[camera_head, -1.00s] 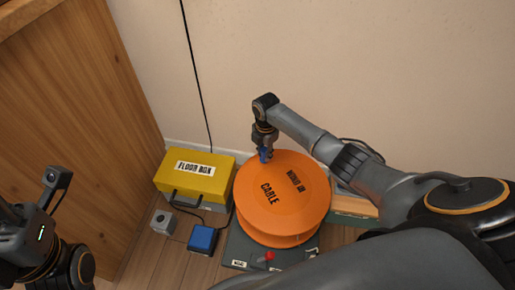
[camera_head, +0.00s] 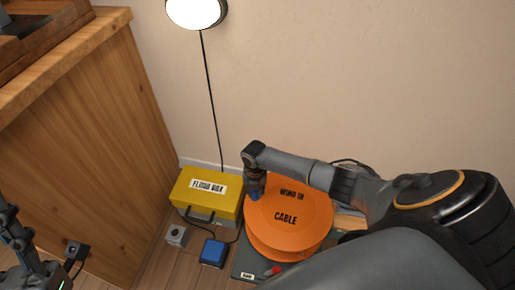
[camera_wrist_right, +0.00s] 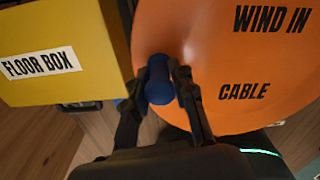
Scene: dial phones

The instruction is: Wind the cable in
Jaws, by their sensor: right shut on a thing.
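The orange cable reel (camera_head: 300,235) lies flat on a dark base near the wall, marked WIND IN and CABLE. It also shows in the right wrist view (camera_wrist_right: 210,35). A blue upright handle (camera_wrist_right: 160,82) stands near the reel's rim, at its left side. My right gripper (camera_head: 254,192) is shut on this handle, with one finger on each side of it in the right wrist view (camera_wrist_right: 161,88). Part of my left arm (camera_head: 22,250) shows at the lower left; its fingers are not clear.
A yellow floor box (camera_head: 223,206) stands close left of the reel. A blue block (camera_head: 213,253) and a small grey socket box (camera_head: 177,235) are on the floor before it. A black cable (camera_head: 210,95) hangs along the wall below a round lamp (camera_head: 197,10). A wooden cabinet (camera_head: 90,140) stands left.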

